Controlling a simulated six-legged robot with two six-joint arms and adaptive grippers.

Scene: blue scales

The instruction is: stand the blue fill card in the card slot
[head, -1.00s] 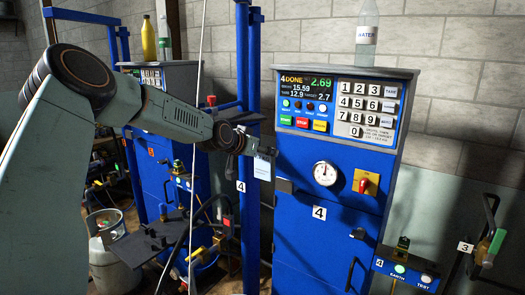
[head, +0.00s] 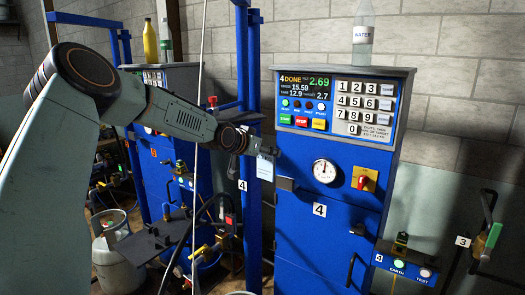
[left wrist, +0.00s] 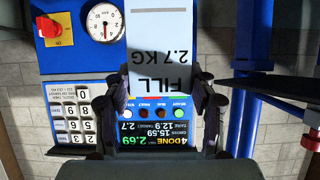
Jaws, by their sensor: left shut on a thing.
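The fill card, pale with dark lettering reading FILL 2.7 KG, is in my left gripper (left wrist: 160,84), one finger at each side edge. In the left wrist view the card (left wrist: 161,32) appears upside down, in front of the scale cabinet. In the head view my left gripper (head: 238,141) is left of the blue scale 4 cabinet (head: 300,235), with the card (head: 265,167) pointing down from it. A small dark bracket (head: 285,184) juts from the cabinet's front beside the card; I cannot tell whether it is the card slot. My right gripper is not in view.
The cabinet carries a keypad (head: 363,108), a gauge (head: 324,171) and a red knob (head: 362,183). A blue post (head: 252,215) stands close beside my left gripper. A water bottle (head: 363,35) stands on top of the cabinet. A gas cylinder (head: 120,265) is at lower left.

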